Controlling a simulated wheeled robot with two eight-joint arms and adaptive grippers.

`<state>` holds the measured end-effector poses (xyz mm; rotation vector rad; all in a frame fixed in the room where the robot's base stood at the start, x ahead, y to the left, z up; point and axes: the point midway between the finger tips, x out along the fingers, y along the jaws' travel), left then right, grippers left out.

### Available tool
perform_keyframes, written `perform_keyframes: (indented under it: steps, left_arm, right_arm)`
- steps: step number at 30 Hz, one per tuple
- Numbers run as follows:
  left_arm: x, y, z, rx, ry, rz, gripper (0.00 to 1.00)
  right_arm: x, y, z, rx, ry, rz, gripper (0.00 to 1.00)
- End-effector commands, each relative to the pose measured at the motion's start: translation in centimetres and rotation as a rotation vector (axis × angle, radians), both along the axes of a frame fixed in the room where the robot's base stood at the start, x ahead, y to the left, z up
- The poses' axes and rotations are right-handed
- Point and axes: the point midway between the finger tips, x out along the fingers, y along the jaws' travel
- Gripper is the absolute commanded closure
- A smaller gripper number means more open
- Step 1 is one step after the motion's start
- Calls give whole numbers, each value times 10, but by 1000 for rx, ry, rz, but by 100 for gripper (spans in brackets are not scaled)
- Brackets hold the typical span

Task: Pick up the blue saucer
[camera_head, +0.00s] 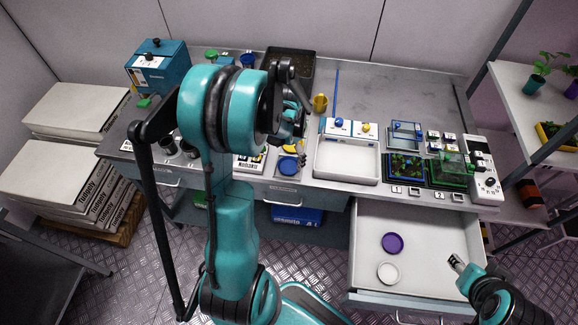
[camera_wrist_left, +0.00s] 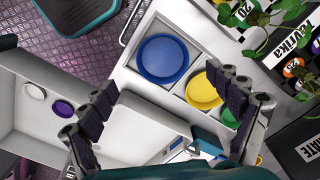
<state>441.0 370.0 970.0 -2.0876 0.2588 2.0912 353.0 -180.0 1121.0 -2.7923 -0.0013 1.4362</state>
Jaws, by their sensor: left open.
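The blue saucer (camera_head: 288,166) lies flat in a square light compartment at the front edge of the workbench. In the left wrist view the blue saucer (camera_wrist_left: 163,57) is seen from above, whole and uncovered. My left gripper (camera_head: 298,147) is just above and behind it in the head view. In the left wrist view my left gripper (camera_wrist_left: 168,92) has its fingers wide apart with nothing between them, and the saucer lies beyond the fingertips. My right gripper (camera_head: 456,262) is over the right side of the open drawer; its jaw gap is not clear.
A yellow saucer (camera_wrist_left: 204,90) and a green saucer (camera_wrist_left: 229,118) lie in line beside the blue one. The open drawer (camera_head: 430,235) holds a purple saucer (camera_head: 392,243) and a white saucer (camera_head: 388,273). A white tray (camera_head: 346,181) stands right of the blue saucer.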

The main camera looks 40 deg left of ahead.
Motion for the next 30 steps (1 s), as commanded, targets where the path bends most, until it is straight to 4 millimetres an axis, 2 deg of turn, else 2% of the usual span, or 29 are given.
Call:
perform_keyframes:
  steps: [9, 13, 19, 24, 30]
  left_arm:
    - [2, 3, -47, 1, -1, 1, 10]
    - [1, 2, -54, 1, -1, 1, 10]
    - [1, 2, -53, 1, -1, 1, 10]
    - [1, 2, -53, 1, -1, 1, 54]
    - [1, 2, -53, 1, -1, 1, 54]
  right_arm:
    - [0, 0, -16, 0, 0, 0, 59]
    - [0, 0, -17, 0, 0, 0, 59]
    - [0, 0, -16, 0, 0, 0, 59]
    - [0, 0, -16, 0, 0, 0, 59]
    - [0, 0, -16, 0, 0, 0, 59]
